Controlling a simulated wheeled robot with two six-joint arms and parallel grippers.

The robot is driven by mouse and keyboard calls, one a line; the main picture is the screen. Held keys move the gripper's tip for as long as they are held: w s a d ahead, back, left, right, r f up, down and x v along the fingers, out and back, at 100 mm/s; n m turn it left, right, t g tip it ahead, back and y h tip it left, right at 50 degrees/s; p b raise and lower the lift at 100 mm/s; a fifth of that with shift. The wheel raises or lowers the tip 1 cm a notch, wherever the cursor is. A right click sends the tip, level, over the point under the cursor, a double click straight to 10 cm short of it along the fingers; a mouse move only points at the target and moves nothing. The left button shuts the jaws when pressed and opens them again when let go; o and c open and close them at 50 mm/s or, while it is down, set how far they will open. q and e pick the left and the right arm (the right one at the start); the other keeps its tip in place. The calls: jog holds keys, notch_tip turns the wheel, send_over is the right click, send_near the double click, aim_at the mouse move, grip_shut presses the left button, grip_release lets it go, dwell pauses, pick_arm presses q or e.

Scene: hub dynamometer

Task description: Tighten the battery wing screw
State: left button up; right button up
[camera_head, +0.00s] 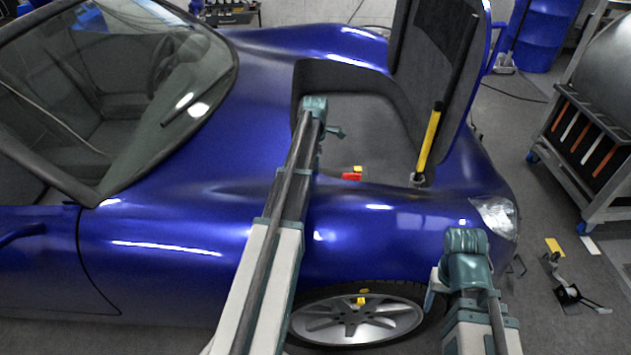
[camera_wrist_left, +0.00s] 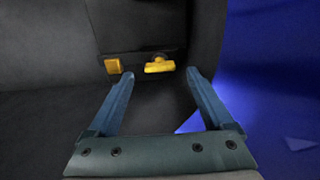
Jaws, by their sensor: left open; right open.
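In the left wrist view a yellow wing-shaped piece (camera_wrist_left: 158,67), which looks like the wing screw, sits at the base of a dark panel. A small yellow block (camera_wrist_left: 113,66) is to its left. My left gripper (camera_wrist_left: 160,74) is open, its two blue fingers apart, with the yellow piece seen beyond and between the tips; I cannot tell how far off it is. In the head view my left gripper (camera_head: 336,132) is over the car's open front compartment (camera_head: 375,125). My right gripper (camera_head: 433,292) is low by the front wheel, empty; its fingers are partly hidden.
In the compartment is a small red and yellow part (camera_head: 352,175). A yellow and black strut (camera_head: 428,145) stands by the raised lid (camera_head: 425,65). The blue fender (camera_head: 370,235) lies between my arms. A tool cart (camera_head: 580,150) stands at right.

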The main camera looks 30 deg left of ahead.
pick_arm(q)
jog(key=shift+f+b, duration=1)
jog(key=shift+f, duration=0.55)
pick_arm(e)
notch_tip(320, 180, down, 3)
pick_arm(q)
jog(key=shift+c, duration=0.3)
grip_shut()
